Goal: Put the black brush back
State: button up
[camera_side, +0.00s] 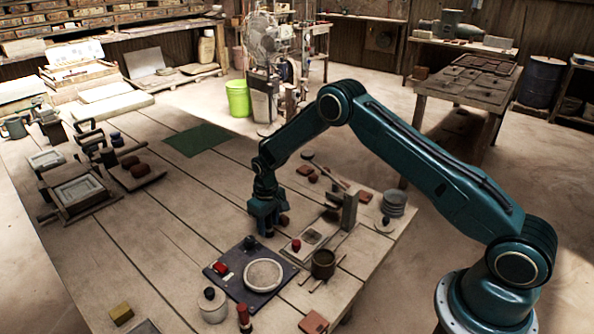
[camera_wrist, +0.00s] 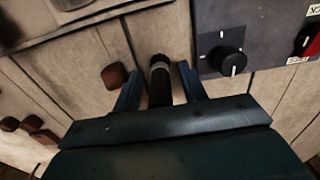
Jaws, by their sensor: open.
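The black brush, a dark upright-looking rod with a pale band (camera_wrist: 160,72), shows between the two blue fingers of my gripper (camera_wrist: 160,88) in the wrist view. The fingers stand apart on either side of it, and its lower part is hidden by the gripper body. In the side view my gripper (camera_side: 265,212) points down low over the table, just behind the dark control box (camera_side: 225,275). I cannot make out the black brush clearly there. No brush holder can be told for sure.
The control box carries a black knob (camera_wrist: 226,60) close to my gripper's right in the wrist view. A brown lump (camera_wrist: 115,75) lies to its left. A round pale dish (camera_side: 263,275), lidded jar (camera_side: 212,304) and brown pot (camera_side: 323,264) stand nearby.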

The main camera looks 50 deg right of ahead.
notch_tip(320, 180, up, 11)
jog(key=shift+r, duration=0.6)
dwell(0.6)
jog(key=shift+s+r, duration=0.1)
jog(key=shift+r, duration=0.45)
jog(key=s+a+r+t, duration=0.1)
jog(key=s+r, duration=0.6)
jog(key=r, duration=0.4)
jog(key=s+a+r+t, duration=0.1)
jog(key=s+r+t, duration=0.1)
jog(key=s+r, duration=0.7)
jog(key=s+r+t, duration=0.1)
jog(key=s+r, duration=0.1)
jog(key=s, duration=0.9)
jog(key=s+r+t, duration=0.1)
jog(key=s+r, duration=0.1)
jog(key=s, duration=0.9)
jog(key=shift+s+a+t, duration=0.15)
jog(key=shift+a+t, duration=0.15)
jog(key=shift+a, duration=0.1)
